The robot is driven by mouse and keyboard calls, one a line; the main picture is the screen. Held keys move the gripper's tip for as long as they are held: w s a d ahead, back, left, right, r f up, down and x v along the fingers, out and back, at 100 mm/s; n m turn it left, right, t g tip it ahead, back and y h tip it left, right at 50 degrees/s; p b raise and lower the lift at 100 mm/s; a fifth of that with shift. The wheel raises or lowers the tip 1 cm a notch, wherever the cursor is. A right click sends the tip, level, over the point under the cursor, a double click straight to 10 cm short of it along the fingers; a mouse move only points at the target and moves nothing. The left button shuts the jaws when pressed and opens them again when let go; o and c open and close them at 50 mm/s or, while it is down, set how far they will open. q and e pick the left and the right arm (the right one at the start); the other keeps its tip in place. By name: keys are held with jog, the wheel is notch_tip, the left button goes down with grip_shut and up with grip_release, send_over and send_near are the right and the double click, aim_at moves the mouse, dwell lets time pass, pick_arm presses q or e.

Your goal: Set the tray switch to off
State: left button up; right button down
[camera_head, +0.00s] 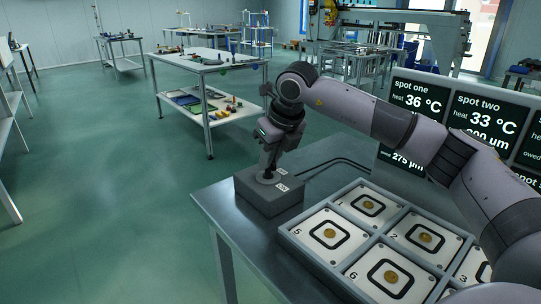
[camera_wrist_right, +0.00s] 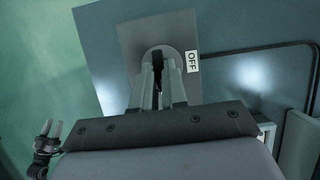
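The tray switch is a grey box (camera_head: 268,195) at the near left corner of the bench. Two small white labels are on its top; one reads OFF (camera_wrist_right: 192,61) in the right wrist view. My right gripper (camera_head: 267,170) points down at the switch top, over its round plate. My left gripper (camera_wrist_right: 46,130) shows small at the lower left of the right wrist view, fingers apart and empty.
A tray (camera_head: 310,256) with several numbered square plates fills the bench right of the switch, partly under my right arm. Display screens (camera_head: 420,98) stand behind it. A dark cable runs behind the switch box. The floor left of the bench is clear.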

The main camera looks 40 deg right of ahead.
dwell(0.3)
jog(key=n+p, duration=0.1)
jog(key=n, duration=0.1)
jog(key=n+y+p, duration=0.1)
jog(key=shift+d+r+n+y, duration=0.15)
jog(key=shift+n+y, duration=0.15)
jog(key=shift+n, duration=0.1)
jog(key=n+g+p, duration=0.1)
jog(key=n+p, duration=0.1)
jog(key=shift+w+d+n+y, duration=0.1)
jog(key=shift+n+y, duration=0.3)
jog(key=shift+n+y+p, duration=0.3)
jog(key=shift+n+p, duration=0.4)
jog(key=shift+n, duration=0.1)
jog(key=n+g+p, duration=0.1)
jog(key=n, duration=0.1)
jog(key=n+g+p, duration=0.1)
jog(key=n, duration=0.1)
jog(key=shift+w+d+n+y, duration=0.1)
jog(key=shift+w+n+y, duration=0.1)
jog(key=shift+n+y, duration=0.15)
jog(key=n+g, duration=0.1)
jog(key=n, duration=0.2)
jog(key=shift+w+y+p, duration=0.15)
jog(key=shift+y+p, duration=0.1)
jog(key=shift+p, duration=0.05)
jog(key=shift+n+g, duration=0.4)
jog(key=shift+n, duration=0.55)
